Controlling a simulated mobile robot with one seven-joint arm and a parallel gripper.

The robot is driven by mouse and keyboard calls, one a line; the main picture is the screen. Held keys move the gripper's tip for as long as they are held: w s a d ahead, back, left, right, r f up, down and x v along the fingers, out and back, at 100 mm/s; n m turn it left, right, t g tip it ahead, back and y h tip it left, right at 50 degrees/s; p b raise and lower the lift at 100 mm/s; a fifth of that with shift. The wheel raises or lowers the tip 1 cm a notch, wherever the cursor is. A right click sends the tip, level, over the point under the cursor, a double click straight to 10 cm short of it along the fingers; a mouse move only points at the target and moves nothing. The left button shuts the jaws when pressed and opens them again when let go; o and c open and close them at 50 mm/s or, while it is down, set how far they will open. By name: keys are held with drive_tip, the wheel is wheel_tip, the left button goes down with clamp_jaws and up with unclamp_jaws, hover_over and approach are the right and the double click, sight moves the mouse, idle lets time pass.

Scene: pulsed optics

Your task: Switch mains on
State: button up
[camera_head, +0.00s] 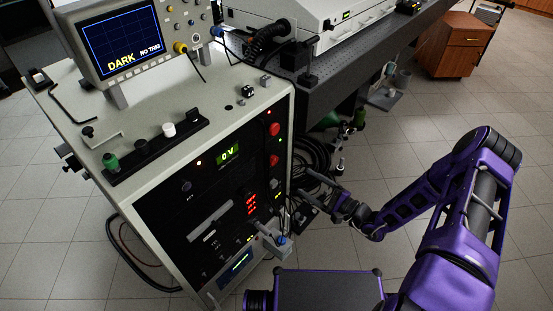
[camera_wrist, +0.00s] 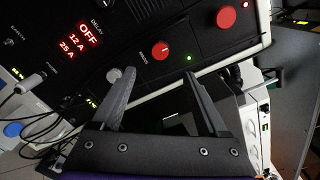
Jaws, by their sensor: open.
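The mains switch is a round red knob (camera_wrist: 160,50) with a pale mark, beside the word MAINS on the black front panel in the wrist view. A small green light (camera_wrist: 189,58) glows beside it. The lower red round part on the cabinet front in the head view (camera_head: 274,160) seems to be this knob. My gripper (camera_wrist: 158,75) is open and empty, its two fingers pointing at the panel with the knob just beyond the gap. In the head view my gripper (camera_head: 306,180) is right of the cabinet front; contact with the knob cannot be seen.
A larger red button (camera_wrist: 226,18) is near the mains knob. A red display (camera_wrist: 86,35) reads OFF, 12 A, 25 A. The cabinet (camera_head: 245,95) carries a scope (camera_head: 120,40) reading DARK, NO TRIG; a green display (camera_head: 228,153) reads 0 V. Black cables (camera_head: 312,155) hang behind my gripper.

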sight(275, 162)
drive_tip(key=x, duration=1.3)
drive_tip(key=shift+w+a, duration=0.1)
drive_tip(key=shift+w, duration=0.1)
drive_tip(key=shift+c, duration=0.3)
clamp_jaws()
